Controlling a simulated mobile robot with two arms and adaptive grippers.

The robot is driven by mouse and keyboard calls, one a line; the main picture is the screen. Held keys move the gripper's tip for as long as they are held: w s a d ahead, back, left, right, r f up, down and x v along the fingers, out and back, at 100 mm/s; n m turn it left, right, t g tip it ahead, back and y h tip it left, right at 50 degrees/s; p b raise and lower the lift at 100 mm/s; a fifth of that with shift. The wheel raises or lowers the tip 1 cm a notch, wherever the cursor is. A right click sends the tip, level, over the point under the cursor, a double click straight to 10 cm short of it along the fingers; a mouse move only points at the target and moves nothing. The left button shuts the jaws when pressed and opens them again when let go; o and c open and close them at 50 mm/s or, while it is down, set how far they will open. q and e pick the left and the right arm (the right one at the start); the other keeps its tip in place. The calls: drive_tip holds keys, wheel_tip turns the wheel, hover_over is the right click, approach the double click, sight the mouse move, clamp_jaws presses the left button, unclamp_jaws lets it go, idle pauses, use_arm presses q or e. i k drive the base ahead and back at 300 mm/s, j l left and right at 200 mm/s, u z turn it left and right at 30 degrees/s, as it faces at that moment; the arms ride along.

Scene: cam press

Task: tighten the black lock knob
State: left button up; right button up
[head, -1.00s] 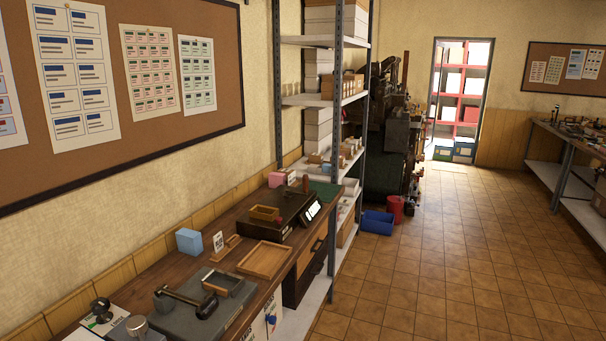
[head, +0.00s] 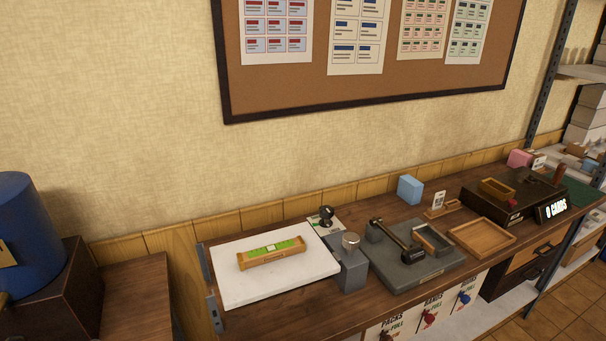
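A black knob (head: 326,213) stands behind the grey block, on a small white printed plate with a green mark. It appears to be the lock knob, but its label is too small to read. A grey block (head: 351,272) with a round silver knob (head: 350,240) on top stands in front of it. Neither of my grippers is in view.
A blue drum (head: 30,235) stands at left.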

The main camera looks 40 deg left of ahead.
sight(326, 212)
drive_tip(key=u, duration=0.95)
